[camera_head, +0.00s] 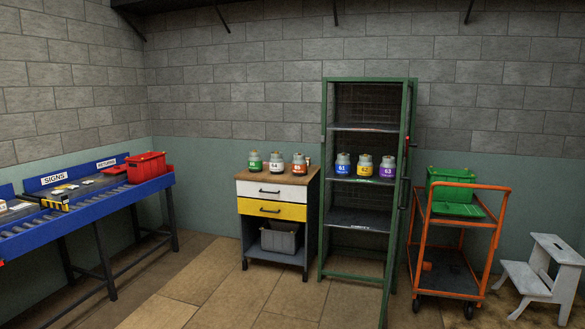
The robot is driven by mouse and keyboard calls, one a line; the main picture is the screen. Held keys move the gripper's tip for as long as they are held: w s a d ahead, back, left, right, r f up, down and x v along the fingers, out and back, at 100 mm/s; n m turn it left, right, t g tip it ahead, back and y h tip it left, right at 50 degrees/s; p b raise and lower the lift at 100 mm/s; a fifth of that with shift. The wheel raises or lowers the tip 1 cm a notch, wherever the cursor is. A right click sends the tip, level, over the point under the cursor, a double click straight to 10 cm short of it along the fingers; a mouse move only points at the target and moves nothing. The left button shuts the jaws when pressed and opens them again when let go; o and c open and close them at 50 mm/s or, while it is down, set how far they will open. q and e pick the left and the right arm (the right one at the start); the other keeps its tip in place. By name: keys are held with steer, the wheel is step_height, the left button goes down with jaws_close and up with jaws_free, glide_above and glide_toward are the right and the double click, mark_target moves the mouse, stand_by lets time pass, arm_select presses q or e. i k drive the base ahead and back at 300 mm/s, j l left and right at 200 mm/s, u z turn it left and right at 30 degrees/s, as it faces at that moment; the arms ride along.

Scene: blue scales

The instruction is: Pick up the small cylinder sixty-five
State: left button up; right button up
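Three small jar-like cylinders stand on the wooden top of a drawer cabinet: one with a green label (254,163), one with a white label (276,164) and one with an orange label (299,166). Their numbers are too small to read surely, so I cannot tell which is sixty-five. Three more stand on the middle shelf of the green rack: a blue one (343,166) that seems to read 61, a yellow one (364,166), and a purple one (387,168) that seems to read 63. All are upright and apart from any gripper. Neither gripper is in view.
The cabinet (271,190) stands left of the green rack (324,200), whose door stands open. An orange cart (461,185) with a green crate (450,180) and a white step stool (546,270) are right. A blue conveyor table (100,207) runs left. The floor in front is clear.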

mark_target(299, 163)
steer(key=i, duration=3.6)
